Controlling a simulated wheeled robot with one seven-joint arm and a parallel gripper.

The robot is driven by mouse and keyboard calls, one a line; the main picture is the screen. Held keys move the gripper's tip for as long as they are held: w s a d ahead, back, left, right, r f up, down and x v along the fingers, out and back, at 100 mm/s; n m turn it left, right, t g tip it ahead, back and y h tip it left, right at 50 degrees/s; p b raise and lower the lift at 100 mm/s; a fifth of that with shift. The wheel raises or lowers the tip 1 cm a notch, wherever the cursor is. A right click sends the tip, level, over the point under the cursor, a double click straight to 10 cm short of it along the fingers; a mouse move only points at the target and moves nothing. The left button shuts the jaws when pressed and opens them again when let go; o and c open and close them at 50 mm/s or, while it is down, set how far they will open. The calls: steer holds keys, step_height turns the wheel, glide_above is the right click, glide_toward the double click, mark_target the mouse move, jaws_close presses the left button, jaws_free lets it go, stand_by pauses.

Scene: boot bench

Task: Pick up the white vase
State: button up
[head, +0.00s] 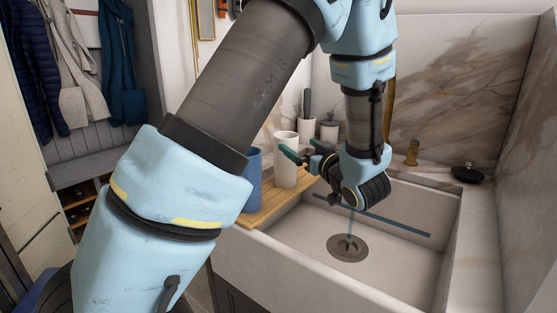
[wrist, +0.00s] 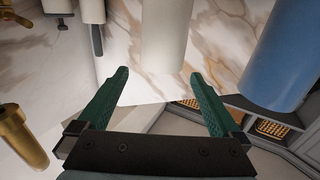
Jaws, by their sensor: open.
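The white vase (head: 286,162) stands upright on a wooden board at the left side of the sink. It also shows in the wrist view (wrist: 165,35) as a pale cylinder just beyond my fingertips and between them in the picture. My gripper (head: 300,158) is open and empty, with its green fingers at the vase's upper part in the head view. I cannot tell whether a finger touches the vase. One finger partly covers the vase in the head view.
A blue vase (head: 254,166) stands close left of the white vase, partly behind my arm. The wooden board (head: 262,213) lies across the sink (head: 300,250). White containers (head: 308,128) stand behind, and a brass fitting (head: 413,153) rises at the sink's back edge.

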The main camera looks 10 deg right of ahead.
steer(key=p+x, duration=0.2)
steer(key=x, duration=0.9)
steer(key=shift+a+f, duration=0.1)
steer(key=shift+a, duration=0.15)
jaws_close()
stand_by(0.5)
